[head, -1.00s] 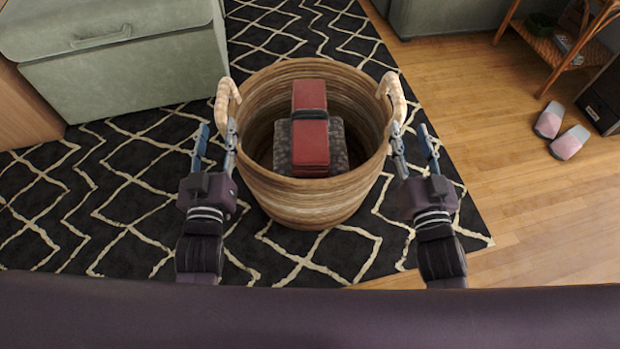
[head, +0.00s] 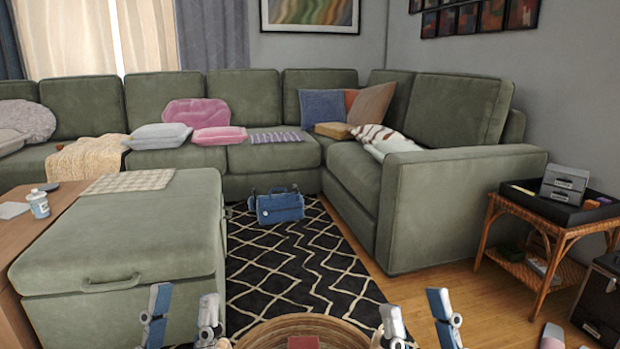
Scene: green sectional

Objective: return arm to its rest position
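My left gripper (head: 182,308) is at the bottom edge of the head view, left of the wicker basket (head: 262,331). Its two fingers point up and stand apart, with nothing seen between them. My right gripper (head: 416,314) is at the bottom edge, right of the basket, also with fingers apart and empty. Only the far rim of the basket shows. A bit of a red item (head: 303,343) shows inside it. My wrists and arms are below the picture.
A green ottoman (head: 130,250) stands at left, beside a wooden table (head: 22,240). A blue bag (head: 279,207) lies on the patterned rug (head: 300,262). The green sectional (head: 455,210) runs behind and right. A rattan side table (head: 530,240) and slippers (head: 552,336) are at right.

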